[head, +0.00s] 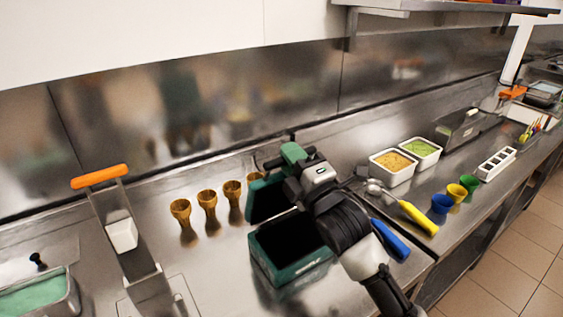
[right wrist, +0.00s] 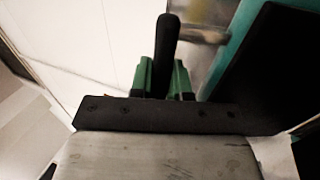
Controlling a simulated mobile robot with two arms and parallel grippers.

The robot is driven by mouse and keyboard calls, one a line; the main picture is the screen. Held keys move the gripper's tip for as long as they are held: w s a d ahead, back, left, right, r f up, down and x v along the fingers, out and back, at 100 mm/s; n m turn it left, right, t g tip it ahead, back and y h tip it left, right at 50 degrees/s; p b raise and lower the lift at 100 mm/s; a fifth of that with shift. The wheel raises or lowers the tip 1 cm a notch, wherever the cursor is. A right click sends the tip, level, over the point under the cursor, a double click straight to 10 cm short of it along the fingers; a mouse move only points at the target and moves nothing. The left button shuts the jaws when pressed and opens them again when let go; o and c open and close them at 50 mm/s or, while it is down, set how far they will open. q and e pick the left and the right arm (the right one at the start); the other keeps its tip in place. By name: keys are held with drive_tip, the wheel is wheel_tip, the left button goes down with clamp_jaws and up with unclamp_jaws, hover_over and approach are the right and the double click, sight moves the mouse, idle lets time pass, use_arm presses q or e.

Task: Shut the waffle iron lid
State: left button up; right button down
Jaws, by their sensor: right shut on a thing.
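The waffle iron is a dark green box with a black inside, its base (head: 290,262) on the steel counter. Its lid (head: 266,200) stands raised, tilted up at the back left of the base; the lid also shows at the right of the right wrist view (right wrist: 275,75). My right gripper (head: 291,153) is at the top of the lid, its arm reaching over the base. In the right wrist view its green fingers (right wrist: 167,78) are shut on the black lid handle (right wrist: 167,45). My arm hides part of the iron. My left gripper is not in view.
Several golden cones (head: 207,208) stand left of the iron. A machine with an orange handle (head: 100,176) is further left. A shelf (head: 440,6) hangs above.

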drive_tip(key=shift+s+d+f+t+b, duration=0.25)
drive_tip(key=shift+s+d+t+b, duration=0.05)
drive_tip(key=shift+s+d+b, duration=0.25)
drive_tip(key=shift+a, duration=0.1)
